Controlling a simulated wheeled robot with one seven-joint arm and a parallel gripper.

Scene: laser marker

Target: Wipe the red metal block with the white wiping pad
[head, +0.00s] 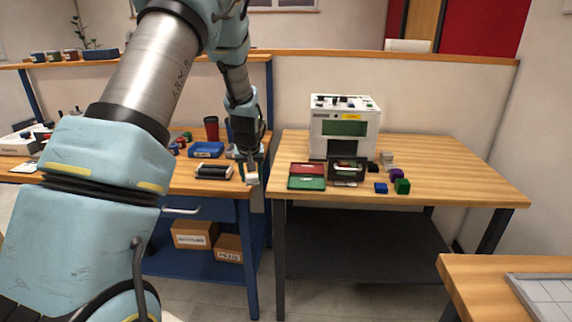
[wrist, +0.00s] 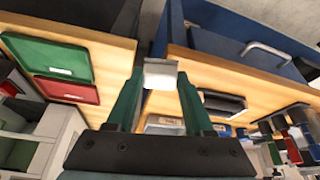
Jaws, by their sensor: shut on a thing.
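My gripper (head: 252,172) is shut on the white wiping pad (head: 253,180), held in the air by the gap between the two benches. In the wrist view, the pad (wrist: 161,75) sits between the tips of my green fingers (wrist: 160,88), with its pale face showing.
The right bench (head: 455,187) holds a white laser marker (head: 343,115), a red tray (head: 306,168), a green tray (head: 306,183) and several small blocks, including green (head: 402,186) and blue (head: 381,188). The left bench holds a blue bin (head: 206,150), a dark roller-like object (head: 213,172) and a red cup (head: 211,128).

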